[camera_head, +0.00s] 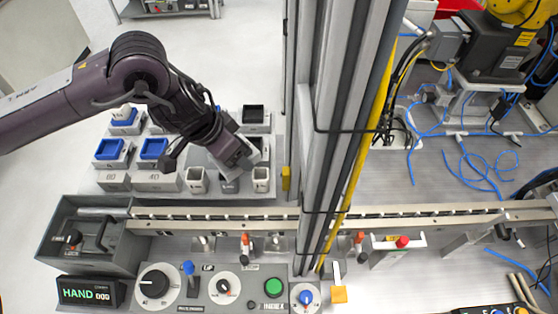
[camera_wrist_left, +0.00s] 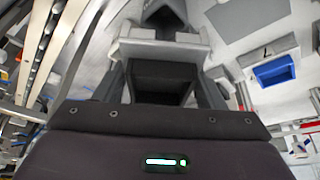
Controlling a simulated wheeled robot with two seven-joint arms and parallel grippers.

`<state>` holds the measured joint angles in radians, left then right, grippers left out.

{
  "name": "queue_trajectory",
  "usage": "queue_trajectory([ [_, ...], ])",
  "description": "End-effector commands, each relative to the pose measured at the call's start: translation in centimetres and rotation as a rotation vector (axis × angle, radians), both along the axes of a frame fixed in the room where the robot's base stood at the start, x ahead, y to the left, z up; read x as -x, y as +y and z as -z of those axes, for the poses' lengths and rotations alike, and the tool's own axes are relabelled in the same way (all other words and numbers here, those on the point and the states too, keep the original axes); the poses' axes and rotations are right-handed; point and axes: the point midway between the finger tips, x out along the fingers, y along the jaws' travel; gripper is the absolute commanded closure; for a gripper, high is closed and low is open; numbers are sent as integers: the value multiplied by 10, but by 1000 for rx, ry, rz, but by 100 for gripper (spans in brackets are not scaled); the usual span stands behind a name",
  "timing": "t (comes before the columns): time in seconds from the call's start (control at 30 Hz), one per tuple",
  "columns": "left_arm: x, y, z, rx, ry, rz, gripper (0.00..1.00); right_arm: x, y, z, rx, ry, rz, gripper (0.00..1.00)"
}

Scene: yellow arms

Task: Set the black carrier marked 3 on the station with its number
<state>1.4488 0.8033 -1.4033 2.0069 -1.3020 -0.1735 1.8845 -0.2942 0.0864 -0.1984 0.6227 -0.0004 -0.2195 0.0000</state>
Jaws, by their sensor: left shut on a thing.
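My left gripper (camera_head: 236,172) points down over the right part of the grey station board (camera_head: 207,204). In the left wrist view its two fingers (camera_wrist_left: 163,92) close on the sides of a dark, box-like carrier (camera_wrist_left: 165,72). In the head view the gripper mostly hides this piece, and its number cannot be read. Another black carrier (camera_head: 253,112) sits in a grey station at the board's back right. Blue carriers (camera_head: 109,149) sit in grey stations on the left. My right gripper is not in view.
Small grey-white holders (camera_head: 197,180) stand along the board's front edge, another (camera_head: 261,179) at its right. A rail (camera_head: 180,215) runs in front, with a grey bin (camera_head: 60,250) and control panel (camera_head: 200,290) nearer. A tall metal column (camera_head: 335,130) stands right of the board.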

Motion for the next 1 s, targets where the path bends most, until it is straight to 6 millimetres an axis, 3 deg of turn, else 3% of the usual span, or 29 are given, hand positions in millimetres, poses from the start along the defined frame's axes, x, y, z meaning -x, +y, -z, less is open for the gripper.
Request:
queue_trajectory([
  [0.03, 17, -16, -13, 7, 13, 107, 68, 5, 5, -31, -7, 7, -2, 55],
  [0.1, 36, -35, -17, 8, 12, 256, 68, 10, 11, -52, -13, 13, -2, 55],
  [0.2, 66, -60, -24, 10, 11, 458, 68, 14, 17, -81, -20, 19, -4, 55],
  [0.33, 91, -80, -30, 6, 5, 627, 68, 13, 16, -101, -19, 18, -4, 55],
  [0.63, 107, -90, -26, -1, -1, 728, 68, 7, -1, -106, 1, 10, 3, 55],
  [1.0, 107, -89, 5, -2, 0, 727, 68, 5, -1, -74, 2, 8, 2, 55],
])
